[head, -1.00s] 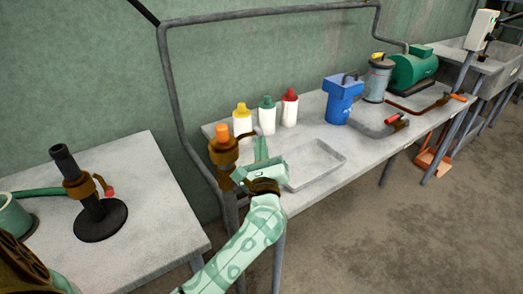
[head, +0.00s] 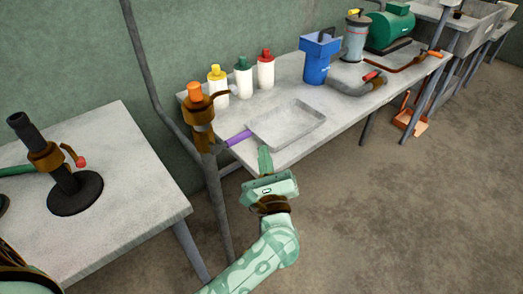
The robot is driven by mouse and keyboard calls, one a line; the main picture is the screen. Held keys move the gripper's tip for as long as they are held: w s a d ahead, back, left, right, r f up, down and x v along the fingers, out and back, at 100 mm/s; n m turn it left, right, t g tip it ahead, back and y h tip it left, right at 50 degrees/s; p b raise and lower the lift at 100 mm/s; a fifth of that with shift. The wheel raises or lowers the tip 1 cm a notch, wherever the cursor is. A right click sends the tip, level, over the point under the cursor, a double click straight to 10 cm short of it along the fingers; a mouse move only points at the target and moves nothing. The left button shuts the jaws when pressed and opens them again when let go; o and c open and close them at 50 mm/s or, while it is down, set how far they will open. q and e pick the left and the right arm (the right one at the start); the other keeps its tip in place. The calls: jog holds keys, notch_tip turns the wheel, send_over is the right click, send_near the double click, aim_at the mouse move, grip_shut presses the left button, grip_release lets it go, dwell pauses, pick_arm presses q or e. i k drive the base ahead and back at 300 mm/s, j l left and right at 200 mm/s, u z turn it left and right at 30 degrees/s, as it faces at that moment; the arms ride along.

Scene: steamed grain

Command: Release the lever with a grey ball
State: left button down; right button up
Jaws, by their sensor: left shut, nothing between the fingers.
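A brown clamp fitting (head: 200,112) with an orange cap (head: 194,90) stands on a grey post at the bench's near left corner. A thin lever (head: 220,93) sticks out to its right; its tip is greyish, too small to tell as a ball. A purple handle (head: 238,138) sticks out lower down, towards the tray. My left gripper (head: 265,161) is shut and empty, right of and below the clamp fitting and apart from it, by the bench's front edge. My right gripper is not in view.
A shallow metal tray (head: 287,124), several capped bottles (head: 243,82) and a blue container (head: 318,62) are on the bench (head: 345,112). On the left table (head: 135,205), a black stand (head: 75,195) carries a brown clamp with a red-ball lever (head: 78,160).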

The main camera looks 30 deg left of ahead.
aim_at(233, 89)
jog(key=k+l, duration=0.8)
jog(key=l, duration=0.1)
